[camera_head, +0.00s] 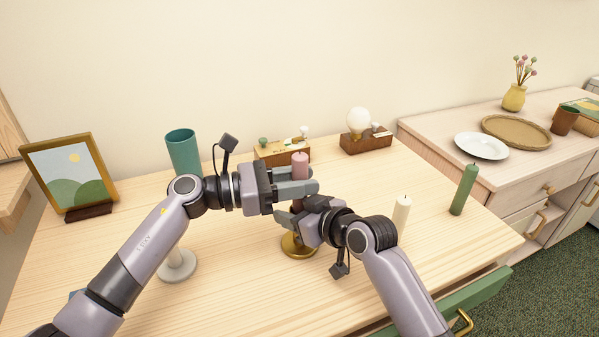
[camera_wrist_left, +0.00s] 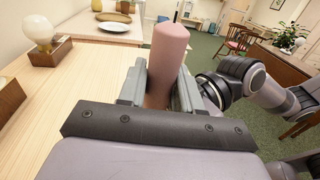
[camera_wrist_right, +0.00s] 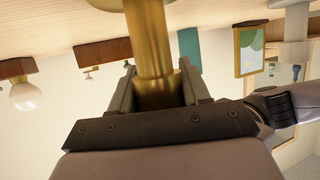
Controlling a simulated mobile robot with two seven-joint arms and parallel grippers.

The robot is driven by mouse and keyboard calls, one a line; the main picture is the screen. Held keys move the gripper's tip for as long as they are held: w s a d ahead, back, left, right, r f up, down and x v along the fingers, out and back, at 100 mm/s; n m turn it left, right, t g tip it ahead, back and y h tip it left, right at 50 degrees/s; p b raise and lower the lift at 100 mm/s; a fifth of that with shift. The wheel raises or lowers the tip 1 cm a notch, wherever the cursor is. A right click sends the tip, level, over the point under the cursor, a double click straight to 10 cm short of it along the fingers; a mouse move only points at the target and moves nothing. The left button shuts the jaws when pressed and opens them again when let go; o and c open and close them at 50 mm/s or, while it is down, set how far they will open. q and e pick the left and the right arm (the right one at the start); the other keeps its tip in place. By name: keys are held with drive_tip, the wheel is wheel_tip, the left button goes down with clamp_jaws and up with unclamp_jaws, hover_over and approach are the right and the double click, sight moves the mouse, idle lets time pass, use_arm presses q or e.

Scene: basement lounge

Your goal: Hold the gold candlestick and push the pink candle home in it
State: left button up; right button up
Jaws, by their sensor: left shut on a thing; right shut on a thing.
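The pink candle (camera_head: 300,160) stands upright, held in my left gripper (camera_head: 304,182); its upper part also shows between the jaws in the left wrist view (camera_wrist_left: 168,50). The gold candlestick (camera_head: 297,246) is below it, its round base at the table top. My right gripper (camera_head: 287,214) is shut on the candlestick's stem, which fills the jaws in the right wrist view (camera_wrist_right: 152,45). The candle is above the candlestick, roughly in line with it. My grippers hide the joint, so I cannot tell whether the candle's foot is inside the socket.
A white candle (camera_head: 401,214) and a green candle (camera_head: 464,190) stand to the right. A pale candlestick (camera_head: 177,266), a teal cup (camera_head: 184,152) and a framed picture (camera_head: 70,176) are to the left. A globe lamp (camera_head: 359,121) stands behind. The front table is mostly clear.

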use_arm(q)
drive_tip(key=o, duration=1.1)
drive_tip(key=shift+o, duration=0.2)
drive_tip(key=shift+s+f, duration=0.1)
drive_tip(key=v, duration=1)
use_arm(e)
drive_tip(key=o, duration=1.2)
